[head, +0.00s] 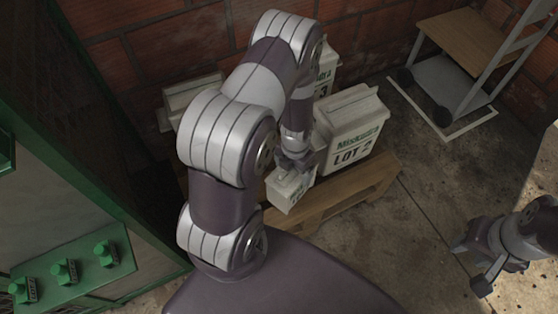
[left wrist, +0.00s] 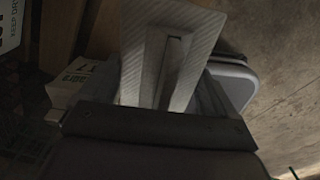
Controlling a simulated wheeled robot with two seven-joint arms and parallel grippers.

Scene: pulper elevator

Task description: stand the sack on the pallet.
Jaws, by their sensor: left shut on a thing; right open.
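My left gripper (head: 293,163) is shut on a small pale sack (head: 287,190) with faint green print. It holds the sack by its top at the front left of the wooden pallet (head: 370,188), beside the white "LOT 2" sack (head: 350,135). I cannot tell whether the held sack's base touches the pallet. In the left wrist view, pale ribbed surfaces (left wrist: 170,55) fill the space between the jaws, and the view is dark. My right gripper (head: 478,268) is open and empty, low at the right over the floor.
A "LOT 3" sack (head: 325,72) stands behind, and another pale sack (head: 190,95) is at the back left, partly hidden by my arm. A trolley (head: 455,85) stands by the brick wall. A green button panel (head: 75,268) is at left. Floor right of the pallet is clear.

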